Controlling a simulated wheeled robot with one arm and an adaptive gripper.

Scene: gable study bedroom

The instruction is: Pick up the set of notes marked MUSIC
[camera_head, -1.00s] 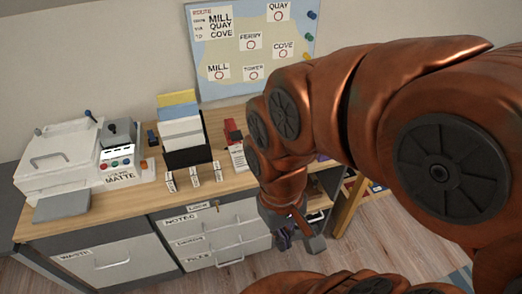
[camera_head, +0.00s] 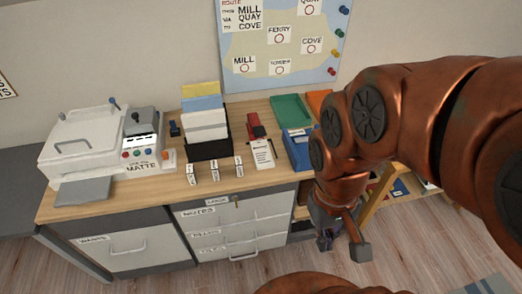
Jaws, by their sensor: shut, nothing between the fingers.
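No set of notes marked MUSIC can be made out. A closed drawer labelled NOTES (camera_head: 228,212) is at the top of the drawer stack in the desk (camera_head: 170,190). A black holder (camera_head: 209,150) on the desk carries upright white, blue and yellow sheets, with no readable MUSIC mark. My gripper (camera_head: 342,243) is shut and empty. It hangs low in front of the desk's right end, to the right of the drawers and apart from them.
A white machine marked MATTE (camera_head: 95,148) stands at left. Three small labelled cards (camera_head: 214,172) stand before the holder. A red item (camera_head: 254,127), green tray (camera_head: 291,111) and blue box (camera_head: 300,150) lie at right. A WASTE drawer (camera_head: 115,250) is lower left. Floor before the desk is clear.

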